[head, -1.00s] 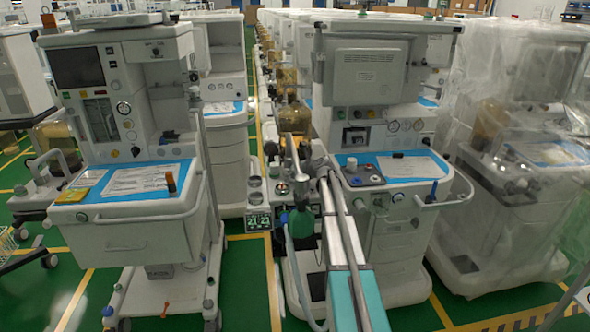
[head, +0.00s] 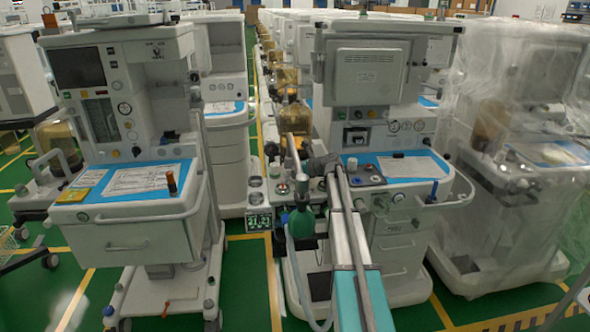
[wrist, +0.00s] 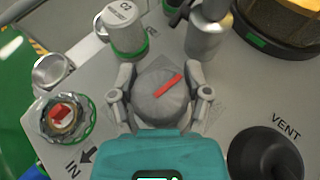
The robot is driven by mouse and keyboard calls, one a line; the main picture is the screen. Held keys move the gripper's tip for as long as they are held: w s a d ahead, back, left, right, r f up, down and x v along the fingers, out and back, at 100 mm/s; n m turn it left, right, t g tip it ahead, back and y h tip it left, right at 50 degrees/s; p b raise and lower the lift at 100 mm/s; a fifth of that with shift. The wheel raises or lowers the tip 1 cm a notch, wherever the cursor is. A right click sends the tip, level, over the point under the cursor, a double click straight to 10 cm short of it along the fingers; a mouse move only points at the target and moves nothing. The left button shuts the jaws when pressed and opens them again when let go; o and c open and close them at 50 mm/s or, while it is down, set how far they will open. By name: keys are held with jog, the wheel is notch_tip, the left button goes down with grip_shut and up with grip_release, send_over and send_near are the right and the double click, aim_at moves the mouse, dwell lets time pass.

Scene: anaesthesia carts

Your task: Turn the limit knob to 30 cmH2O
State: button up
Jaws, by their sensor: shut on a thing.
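In the wrist view a round grey knob (wrist: 160,98) with a red pointer bar sits between the two fingers of my gripper (wrist: 160,95). The fingers are shut on its left and right sides. The red bar slants, with one end toward the upper right. The scale around the knob is mostly hidden, so I cannot read a pressure value. In the head view my arm reaches to the middle cart's left side, and the knob cannot be made out there.
A dark round port (wrist: 265,155) by the VENT label is at right. A red-centred fitting (wrist: 62,115) is at left.

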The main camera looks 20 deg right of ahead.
jog(key=shift+a+n+g+y, duration=0.15)
jog(key=shift+n+g+y, duration=0.35)
jog(key=shift+n+y, duration=0.45)
jog(key=shift+s, duration=0.1)
jog(key=o, duration=1.1)
